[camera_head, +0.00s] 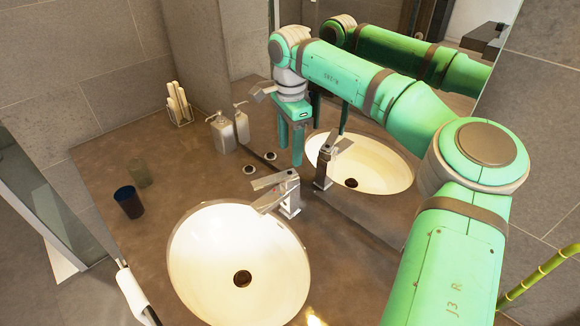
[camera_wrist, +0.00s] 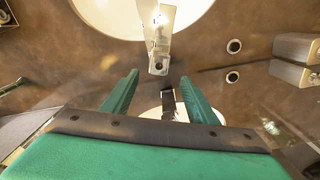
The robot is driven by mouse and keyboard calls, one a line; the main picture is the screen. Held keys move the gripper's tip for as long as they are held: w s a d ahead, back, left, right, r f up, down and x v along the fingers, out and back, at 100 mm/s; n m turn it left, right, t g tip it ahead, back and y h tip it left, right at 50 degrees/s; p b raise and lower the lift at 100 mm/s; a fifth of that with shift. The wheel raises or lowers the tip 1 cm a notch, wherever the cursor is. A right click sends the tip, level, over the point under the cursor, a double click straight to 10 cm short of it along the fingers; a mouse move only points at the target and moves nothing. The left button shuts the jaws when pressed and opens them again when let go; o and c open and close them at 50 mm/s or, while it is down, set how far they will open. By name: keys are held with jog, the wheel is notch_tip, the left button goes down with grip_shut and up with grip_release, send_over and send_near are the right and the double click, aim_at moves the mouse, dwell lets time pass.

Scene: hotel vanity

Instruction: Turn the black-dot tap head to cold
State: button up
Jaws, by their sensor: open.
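The silver tap (camera_head: 289,196) stands behind the white basin (camera_head: 190,250), its flat head pointing over the bowl. In the wrist view the tap (camera_wrist: 163,45) lies ahead of my gripper, with a dark dot on its near end (camera_wrist: 158,66). My gripper (camera_head: 291,155) points down above and behind the tap, close to the mirror. In the wrist view my gripper (camera_wrist: 160,77) has its two green fingers wide apart, with nothing held. The fingers look apart from the tap. Which way the head is turned for hot or cold I cannot tell.
The mirror (camera_head: 350,228) behind the tap reflects the basin, tap and my arm. A soap dispenser (camera_head: 220,134) and a small round dark-centred fitting (camera_head: 248,168) are left of the tap. Two cups, dark blue (camera_head: 129,202) and olive (camera_head: 140,173), stand on the counter's left.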

aim_at(289, 173)
jog(key=f, duration=0.9)
jog(key=shift+s+a, duration=0.1)
jog(key=shift+s, duration=0.1)
jog(key=c, duration=1.3)
grip_shut()
